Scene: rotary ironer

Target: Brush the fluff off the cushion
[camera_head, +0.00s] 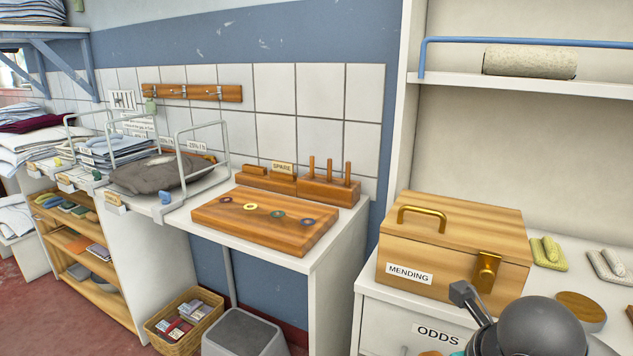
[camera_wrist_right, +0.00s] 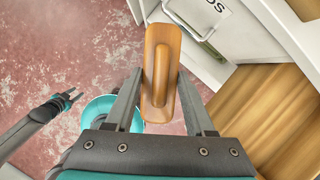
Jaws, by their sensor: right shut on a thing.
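The grey cushion (camera_head: 155,175) lies on the counter at the left in the head view, between wire dividers. A paler patch shows on its top; whether this is fluff is too small to tell. My right gripper (camera_wrist_right: 160,92) is shut on a wooden brush (camera_wrist_right: 161,50) with a raised grip along its back. The brush is between its fingers, above the red floor and beside the white drawer front, far from the cushion. Its bristles are hidden. My left gripper (camera_wrist_right: 73,97) shows at the left of the wrist view, empty, its fingertips slightly apart.
A wooden mending box (camera_head: 450,250) stands on the white cabinet at the right. A wooden board (camera_head: 265,232) with coloured rings lies on the middle counter. Wire dividers (camera_head: 205,130) rise around the cushion.

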